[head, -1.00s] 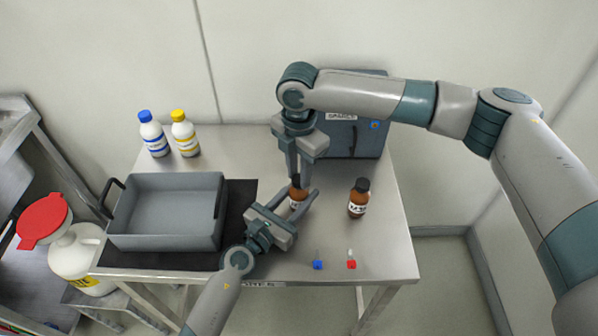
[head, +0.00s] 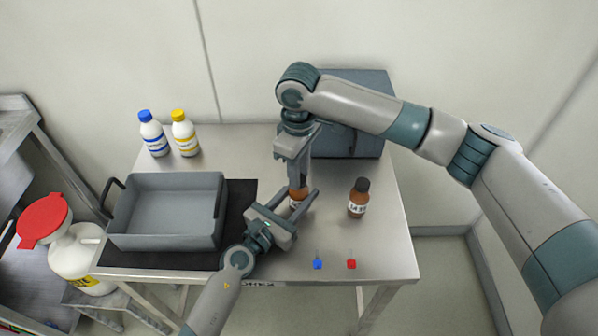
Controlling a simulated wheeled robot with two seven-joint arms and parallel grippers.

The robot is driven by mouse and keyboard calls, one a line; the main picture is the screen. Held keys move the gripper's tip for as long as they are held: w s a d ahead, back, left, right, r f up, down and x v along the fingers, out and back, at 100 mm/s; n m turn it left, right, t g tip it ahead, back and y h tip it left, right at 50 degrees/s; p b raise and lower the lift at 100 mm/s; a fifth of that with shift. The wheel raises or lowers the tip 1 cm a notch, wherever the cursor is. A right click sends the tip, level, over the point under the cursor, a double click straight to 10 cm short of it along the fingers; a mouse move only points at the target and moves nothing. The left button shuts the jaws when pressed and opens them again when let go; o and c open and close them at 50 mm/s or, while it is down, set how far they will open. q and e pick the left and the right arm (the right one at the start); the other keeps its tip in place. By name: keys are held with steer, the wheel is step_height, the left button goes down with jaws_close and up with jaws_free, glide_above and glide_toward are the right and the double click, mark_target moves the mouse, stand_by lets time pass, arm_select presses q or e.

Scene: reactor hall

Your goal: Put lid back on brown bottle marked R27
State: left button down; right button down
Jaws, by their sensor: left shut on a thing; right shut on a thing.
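A brown bottle (head: 296,201) stands on the steel table, partly hidden by both grippers; only a bit of its label shows and I cannot read the marking. My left gripper (head: 305,201) is shut around its body from the front. My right gripper (head: 298,184) points straight down over the same bottle, shut at its top. The lid is hidden between the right fingers, so I cannot tell how it sits on the neck. A second brown bottle (head: 358,199) with a dark cap and white label stands to the right, apart from both grippers.
A grey tray (head: 166,246) on a black mat (head: 240,200) fills the table's left. White bottles with blue (head: 152,135) and yellow (head: 184,134) caps stand behind. A grey box (head: 350,100) stands at the back. Small blue (head: 318,264) and red (head: 351,264) items lie near the front edge.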

steer(key=c, duration=1.3)
jaws_free()
steer(key=shift+c, duration=0.2)
steer(key=shift+r, duration=0.1)
step_height(320, 180, up, 12)
arm_select(q)
steer(key=c, duration=1)
jaws_free()
steer(key=shift+s, duration=0.1)
